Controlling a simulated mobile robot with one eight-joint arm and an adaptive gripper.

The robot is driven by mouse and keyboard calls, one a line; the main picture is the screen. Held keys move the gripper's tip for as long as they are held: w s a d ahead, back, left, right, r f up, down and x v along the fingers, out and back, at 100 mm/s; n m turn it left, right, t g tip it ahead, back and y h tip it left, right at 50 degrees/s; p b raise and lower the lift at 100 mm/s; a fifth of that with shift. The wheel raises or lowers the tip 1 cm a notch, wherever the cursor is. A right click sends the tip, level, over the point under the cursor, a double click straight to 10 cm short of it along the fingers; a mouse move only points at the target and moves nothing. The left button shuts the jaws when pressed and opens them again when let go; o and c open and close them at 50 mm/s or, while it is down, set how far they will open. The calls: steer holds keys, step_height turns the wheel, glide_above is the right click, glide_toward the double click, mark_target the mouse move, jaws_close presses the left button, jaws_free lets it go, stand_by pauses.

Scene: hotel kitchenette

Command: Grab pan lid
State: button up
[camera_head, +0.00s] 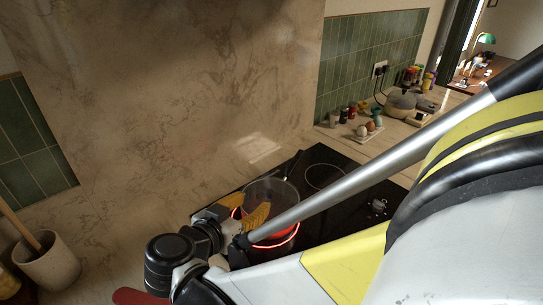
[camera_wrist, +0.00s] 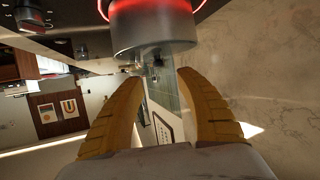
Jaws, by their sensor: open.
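A metal pot (camera_head: 287,226) stands on a burner with a glowing red ring. Its side (camera_wrist: 152,32) fills the top of the wrist view, which looks upside down. A see-through lid (camera_head: 272,187) appears to cover it. A small dark knob (camera_wrist: 158,61) shows just beyond the pot's rim in the wrist view. My gripper (camera_wrist: 160,80) is open, its two yellow fingers spread apart on either side of the knob's line. Nothing is held between them. In the head view the fingers (camera_head: 250,209) are close to the pot, partly hidden by my arm. I cannot tell whether they touch it.
The black cooktop (camera_head: 312,167) lies against the marble wall. Several jars and eggs stand behind it, with a kettle (camera_head: 401,103) farther back. A utensil crock (camera_head: 47,262) stands at the left. My arm crosses above the cooktop's right part.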

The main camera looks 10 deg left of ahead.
mark_target(268, 193)
steer(key=b+x, duration=0.1)
steer(key=x, duration=0.3)
steer(key=shift+w+a, duration=0.1)
steer(key=shift+w, duration=0.1)
steer(key=b+x, duration=0.1)
steer(key=x, duration=0.2)
steer(key=b+x, duration=0.1)
steer(key=shift+w+d+f+b, duration=0.2)
steer(key=shift+d+f+b, duration=0.1)
steer(key=shift+d+b, duration=0.1)
steer(key=shift+w, duration=0.2)
jaws_close()
